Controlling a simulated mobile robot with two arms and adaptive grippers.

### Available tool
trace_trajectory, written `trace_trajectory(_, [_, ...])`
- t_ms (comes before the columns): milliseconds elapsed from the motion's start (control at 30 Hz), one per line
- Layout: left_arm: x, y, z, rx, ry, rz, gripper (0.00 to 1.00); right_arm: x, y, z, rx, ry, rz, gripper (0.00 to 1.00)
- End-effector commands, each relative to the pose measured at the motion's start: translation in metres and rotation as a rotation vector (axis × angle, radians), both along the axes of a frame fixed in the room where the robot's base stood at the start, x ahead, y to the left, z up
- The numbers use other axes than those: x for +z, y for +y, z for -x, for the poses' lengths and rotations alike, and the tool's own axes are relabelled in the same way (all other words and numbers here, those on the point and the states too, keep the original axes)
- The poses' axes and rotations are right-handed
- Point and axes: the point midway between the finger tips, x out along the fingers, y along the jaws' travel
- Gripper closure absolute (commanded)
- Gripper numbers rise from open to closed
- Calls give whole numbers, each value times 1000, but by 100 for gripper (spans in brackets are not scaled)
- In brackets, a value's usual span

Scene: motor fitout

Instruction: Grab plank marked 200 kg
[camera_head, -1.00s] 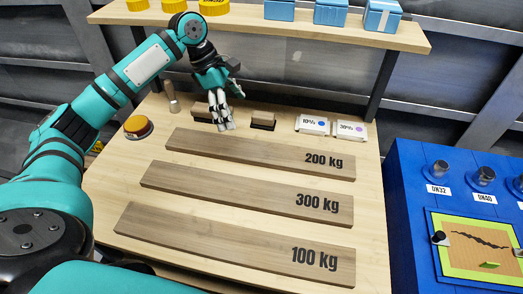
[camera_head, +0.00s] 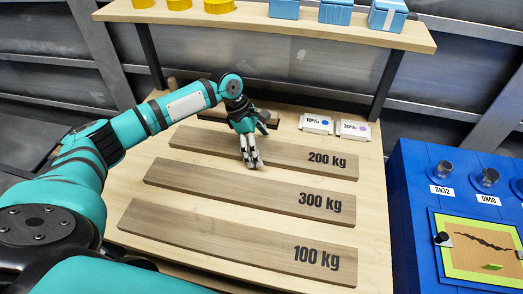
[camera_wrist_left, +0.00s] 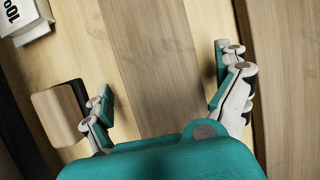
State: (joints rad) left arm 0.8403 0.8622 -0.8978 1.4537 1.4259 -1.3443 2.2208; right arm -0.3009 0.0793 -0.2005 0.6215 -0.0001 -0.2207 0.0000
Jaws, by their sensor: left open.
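The plank marked 200 kg (camera_head: 295,156) lies flat on the wooden table, the farthest back of the three planks. My left gripper (camera_head: 251,163) is over the middle of this plank, pointing down. In the left wrist view my left gripper (camera_wrist_left: 165,95) is open, and its two fingers stand on either side of the 200 kg plank (camera_wrist_left: 160,60), with nothing gripped. How high the fingertips are above the table is hard to tell. My right gripper is not in view.
The planks marked 300 kg (camera_head: 250,191) and 100 kg (camera_head: 230,234) lie nearer on the table. A wooden block with a dark side (camera_wrist_left: 60,112) lies beside one finger. White packets (camera_head: 317,124) lie behind the plank. A shelf (camera_head: 280,26) spans the back; a blue unit (camera_head: 412,190) stands right.

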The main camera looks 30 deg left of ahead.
Motion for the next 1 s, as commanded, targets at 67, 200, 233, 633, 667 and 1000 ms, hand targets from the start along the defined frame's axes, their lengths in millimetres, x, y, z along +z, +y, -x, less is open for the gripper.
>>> trace_trajectory(67, [-3, -1, -1, 1, -2, 0, 0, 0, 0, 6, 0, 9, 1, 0])
trace_trajectory(200, [-4, -1, -1, 1, -2, 0, 0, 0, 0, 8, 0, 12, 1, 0])
trace_trajectory(233, [-4, -1, -1, 1, -2, 0, 0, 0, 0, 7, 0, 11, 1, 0])
trace_trajectory(633, [-3, -1, -1, 1, -2, 0, 47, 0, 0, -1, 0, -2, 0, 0])
trace_trajectory(667, [-3, -1, -1, 1, -2, 0, 51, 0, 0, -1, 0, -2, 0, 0])
trace_trajectory(1000, [-1, -1, -1, 1, -4, 1, 78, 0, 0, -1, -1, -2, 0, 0])
